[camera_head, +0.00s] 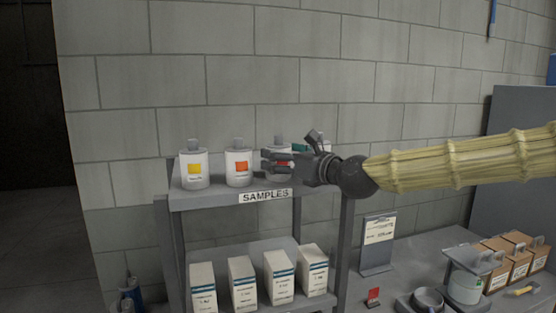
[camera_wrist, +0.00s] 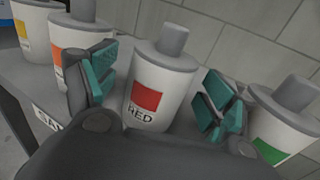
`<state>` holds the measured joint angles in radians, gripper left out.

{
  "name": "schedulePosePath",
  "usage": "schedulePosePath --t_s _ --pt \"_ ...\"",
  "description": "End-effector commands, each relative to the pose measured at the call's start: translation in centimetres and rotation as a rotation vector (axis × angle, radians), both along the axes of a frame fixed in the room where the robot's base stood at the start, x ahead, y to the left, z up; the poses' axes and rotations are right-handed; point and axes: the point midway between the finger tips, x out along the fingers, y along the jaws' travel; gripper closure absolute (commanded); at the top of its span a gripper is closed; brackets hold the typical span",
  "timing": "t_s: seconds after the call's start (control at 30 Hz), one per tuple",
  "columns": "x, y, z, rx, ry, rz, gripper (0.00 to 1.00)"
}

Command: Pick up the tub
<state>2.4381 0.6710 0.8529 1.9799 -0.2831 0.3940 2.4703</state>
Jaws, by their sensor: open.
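White tubs with grey caps stand in a row on the top shelf marked SAMPLES. The red-labelled tub (camera_wrist: 158,90) stands upright between my open fingers in the wrist view, and its label reads RED. My gripper (camera_wrist: 160,85) has green finger pads on either side of that tub, with gaps visible. In the head view my gripper (camera_head: 268,161) reaches in from the right and partly hides the red-labelled tub (camera_head: 279,139). An orange-labelled tub (camera_head: 239,168) and a yellow-labelled tub (camera_head: 194,169) stand to its left. A green-labelled tub (camera_wrist: 282,125) is at the right in the wrist view.
The grey shelf (camera_head: 222,199) stands against a block wall, with several white boxes (camera_head: 243,283) on its lower level.

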Motion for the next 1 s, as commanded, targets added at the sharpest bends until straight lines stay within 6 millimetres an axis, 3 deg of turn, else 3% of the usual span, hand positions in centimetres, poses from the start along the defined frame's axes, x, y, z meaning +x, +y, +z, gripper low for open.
schedulePosePath --t_s 0.2,0.47,0.5,0.73,1.0 --pt "1.4 1.2 0.1 -0.001 0.001 0.000 0.16" --pt "1.5 1.3 -0.1 0.001 0.001 0.000 0.16" --pt "1.5 1.3 -0.1 0.001 0.001 0.000 0.18" --pt "1.5 1.3 0.0 0.001 0.001 0.000 0.58" --pt "1.5 1.3 0.1 0.001 -0.001 0.000 0.57"
